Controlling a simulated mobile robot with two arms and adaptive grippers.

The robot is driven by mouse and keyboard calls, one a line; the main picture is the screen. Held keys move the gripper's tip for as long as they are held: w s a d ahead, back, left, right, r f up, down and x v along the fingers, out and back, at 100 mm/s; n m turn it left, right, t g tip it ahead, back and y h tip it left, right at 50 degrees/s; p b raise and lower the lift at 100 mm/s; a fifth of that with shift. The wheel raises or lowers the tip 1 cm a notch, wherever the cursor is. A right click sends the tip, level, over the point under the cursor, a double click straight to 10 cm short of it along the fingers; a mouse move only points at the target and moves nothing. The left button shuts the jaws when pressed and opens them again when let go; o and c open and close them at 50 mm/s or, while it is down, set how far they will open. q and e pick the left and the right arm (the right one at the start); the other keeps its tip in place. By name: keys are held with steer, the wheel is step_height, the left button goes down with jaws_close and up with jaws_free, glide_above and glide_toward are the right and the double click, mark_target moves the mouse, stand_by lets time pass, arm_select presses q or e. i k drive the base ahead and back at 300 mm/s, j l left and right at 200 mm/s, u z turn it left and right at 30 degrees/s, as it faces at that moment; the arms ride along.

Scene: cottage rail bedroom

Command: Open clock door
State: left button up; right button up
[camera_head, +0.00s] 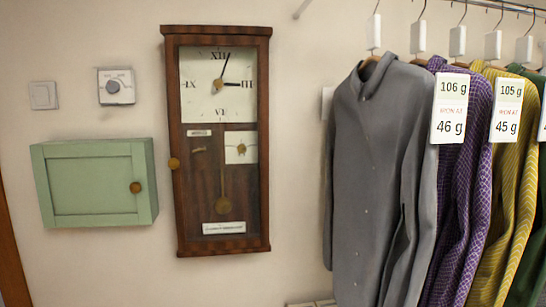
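A tall brown wooden wall clock (176,215) hangs in the middle left of the head view. Its glazed door (265,190) looks closed, with a small round brass knob (173,163) on its left edge. Behind the glass are a white dial (200,70) with Roman numerals, a brass pendulum (223,205), a small white square with a brass-coloured piece (240,148), and small labels. Neither of my grippers is in view.
A green wall cabinet (90,185) with a round knob hangs left of the clock. A thermostat-like dial (116,87) and a light switch (43,95) are above it. Shirts with tags, including a grey one (375,190), hang from a rail at the right.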

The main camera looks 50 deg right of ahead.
mark_target(172, 42)
steer(key=z, duration=1.4)
